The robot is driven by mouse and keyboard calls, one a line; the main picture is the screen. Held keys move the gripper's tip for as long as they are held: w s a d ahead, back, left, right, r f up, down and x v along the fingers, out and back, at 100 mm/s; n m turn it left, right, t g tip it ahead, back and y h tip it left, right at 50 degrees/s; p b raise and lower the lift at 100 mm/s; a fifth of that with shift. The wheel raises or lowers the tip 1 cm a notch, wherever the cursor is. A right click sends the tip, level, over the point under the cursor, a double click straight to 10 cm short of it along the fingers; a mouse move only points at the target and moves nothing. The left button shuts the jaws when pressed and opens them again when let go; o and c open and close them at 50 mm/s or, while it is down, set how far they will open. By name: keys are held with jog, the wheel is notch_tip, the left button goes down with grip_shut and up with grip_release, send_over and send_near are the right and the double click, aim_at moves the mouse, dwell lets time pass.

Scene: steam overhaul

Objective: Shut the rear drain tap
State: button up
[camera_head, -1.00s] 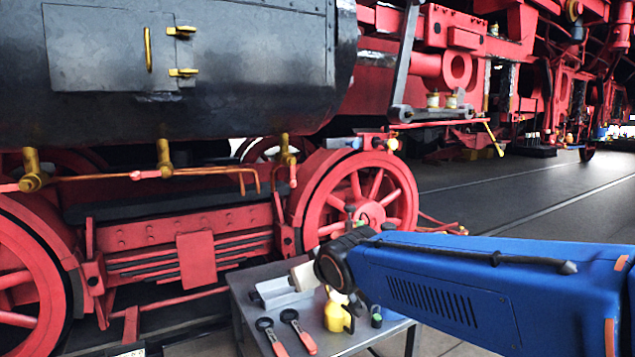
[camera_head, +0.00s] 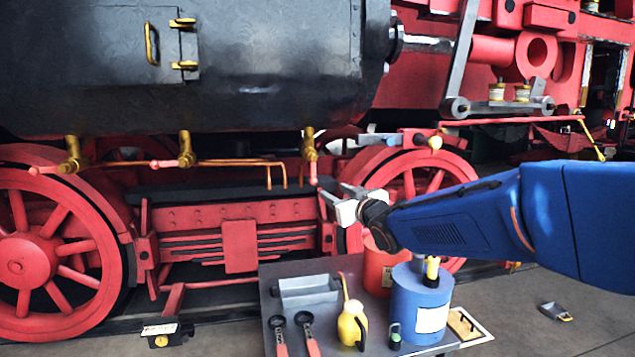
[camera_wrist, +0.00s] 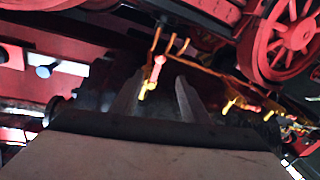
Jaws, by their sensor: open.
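Three brass drain taps with red handles hang under the black cylinder. The rightmost tap (camera_head: 310,146), by the piston-rod end, has its red handle (camera_head: 313,174) hanging down. The middle tap (camera_head: 186,150) and left tap (camera_head: 71,156) have handles lying roughly level, pointing left. My gripper (camera_head: 333,196) is open and empty, just below and right of the rightmost tap's handle. In the wrist view, the nearest tap (camera_wrist: 145,92) and its red handle (camera_wrist: 157,68) appear between my fingers (camera_wrist: 157,88), apparently beyond their tips; contact cannot be told.
Copper pipes (camera_head: 240,163) run beside the taps. Red wheels (camera_head: 38,262) and frame stand behind. Below my arm, a grey cart (camera_head: 330,347) carries a metal box (camera_head: 305,293), two red-handled tools, a yellow oil can (camera_head: 352,325), a blue tin (camera_head: 420,305) and a red tin (camera_head: 380,270).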

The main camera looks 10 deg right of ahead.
aim_at(315, 182)
jog(key=w+a, duration=0.1)
jog(key=w, duration=0.4)
jog(key=w+a, duration=0.1)
jog(key=w, duration=0.4)
jog(key=w+a, duration=0.1)
jog(key=w, duration=0.4)
jog(key=shift+w+a, duration=0.1)
grip_shut()
